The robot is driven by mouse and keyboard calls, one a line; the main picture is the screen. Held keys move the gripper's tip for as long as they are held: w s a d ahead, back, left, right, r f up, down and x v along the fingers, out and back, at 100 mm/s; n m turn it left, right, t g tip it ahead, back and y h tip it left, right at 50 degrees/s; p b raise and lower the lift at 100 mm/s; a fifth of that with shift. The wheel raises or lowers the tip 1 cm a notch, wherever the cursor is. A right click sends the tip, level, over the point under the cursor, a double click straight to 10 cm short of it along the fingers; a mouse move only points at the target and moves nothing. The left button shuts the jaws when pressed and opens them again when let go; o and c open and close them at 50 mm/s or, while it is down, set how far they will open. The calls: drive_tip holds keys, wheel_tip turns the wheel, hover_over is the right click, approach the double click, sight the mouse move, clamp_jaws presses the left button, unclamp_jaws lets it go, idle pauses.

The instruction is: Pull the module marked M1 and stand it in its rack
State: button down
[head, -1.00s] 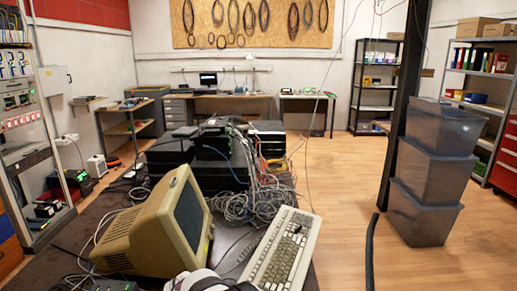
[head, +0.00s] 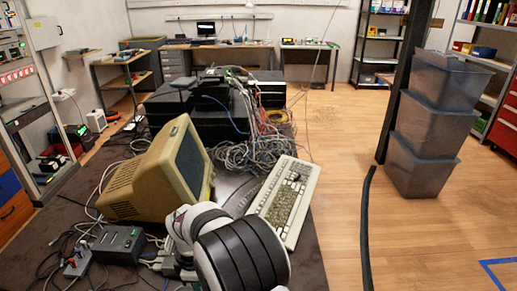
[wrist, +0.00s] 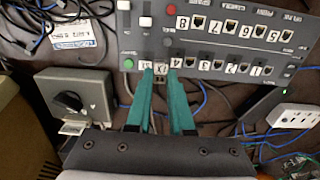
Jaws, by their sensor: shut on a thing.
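In the wrist view my gripper (wrist: 161,73) has two teal fingers reaching up to the lower edge of a dark grey panel (wrist: 215,45). The panel has numbered ports and small white labels, seen upside down. The fingers are shut on a small module (wrist: 160,72) at the panel's edge. Its marking is too small to read, so I cannot tell if it is M1, nor whether it is still seated. In the head view my arm covers the bottom middle, and the fingertips are hidden. I cannot make out the module's rack in either view.
In the wrist view a grey box with a black knob (wrist: 88,100) stands left of the fingers. A white socket block (wrist: 298,117) and loose cables lie right. In the head view a beige monitor (head: 135,185) and a keyboard (head: 285,200) stand near my arm.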

drive_tip(key=shift+r, duration=1.8)
drive_tip(key=c, duration=1.3)
unclamp_jaws()
clamp_jaws()
drive_tip(key=w+d+r, duration=0.2)
drive_tip(key=w+d, duration=0.1)
drive_tip(key=d, duration=1.1)
drive_tip(key=shift+s+f, duration=0.1)
drive_tip(key=shift+f, duration=2.4)
